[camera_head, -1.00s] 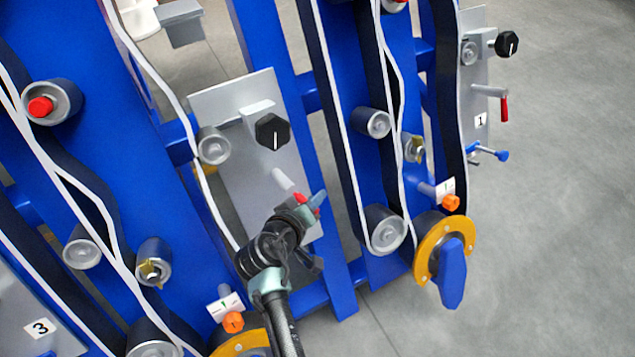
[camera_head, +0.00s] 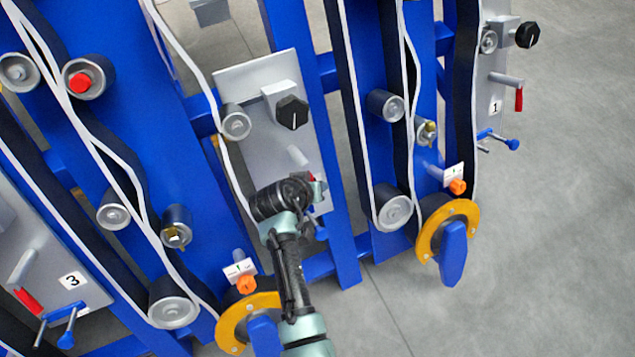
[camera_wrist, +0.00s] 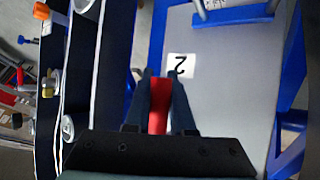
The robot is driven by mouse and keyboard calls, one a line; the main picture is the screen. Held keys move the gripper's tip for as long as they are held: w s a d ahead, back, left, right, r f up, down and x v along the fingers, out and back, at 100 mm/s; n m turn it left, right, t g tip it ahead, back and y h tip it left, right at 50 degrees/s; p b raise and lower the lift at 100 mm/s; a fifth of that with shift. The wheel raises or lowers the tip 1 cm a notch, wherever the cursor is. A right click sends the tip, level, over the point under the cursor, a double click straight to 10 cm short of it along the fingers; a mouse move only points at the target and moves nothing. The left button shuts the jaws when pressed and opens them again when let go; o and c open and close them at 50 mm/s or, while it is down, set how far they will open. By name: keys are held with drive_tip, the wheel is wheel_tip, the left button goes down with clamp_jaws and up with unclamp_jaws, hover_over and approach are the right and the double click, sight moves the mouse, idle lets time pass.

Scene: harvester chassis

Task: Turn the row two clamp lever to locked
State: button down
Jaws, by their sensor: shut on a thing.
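The row two clamp lever has a red handle (camera_wrist: 160,105), which stands between my gripper's (camera_wrist: 162,82) two dark fingers in the wrist view. The fingers are shut on it. In the head view only a bit of red (camera_head: 311,178) shows beside my wrist, below the lever's silver post (camera_head: 298,156). My wrist hides most of the handle and the fingers there. The grey row two panel (camera_head: 262,165) carries the lever. Its number 2 label (camera_wrist: 181,66) shows upside down just beyond the fingertips.
A black knob (camera_head: 292,112) sits above the lever on the same panel. Row one's red lever (camera_head: 518,99) hangs down at the right; row three's red lever (camera_head: 28,301) is at the lower left. Blue beams and belts with rollers flank the panel. Open floor lies at the right.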

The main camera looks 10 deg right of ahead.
drive_tip(key=c, duration=0.8)
unclamp_jaws()
drive_tip(key=shift+o, duration=0.2)
drive_tip(key=p+v, duration=0.4)
drive_tip(key=v, duration=0.9)
drive_tip(key=shift+p, duration=0.4)
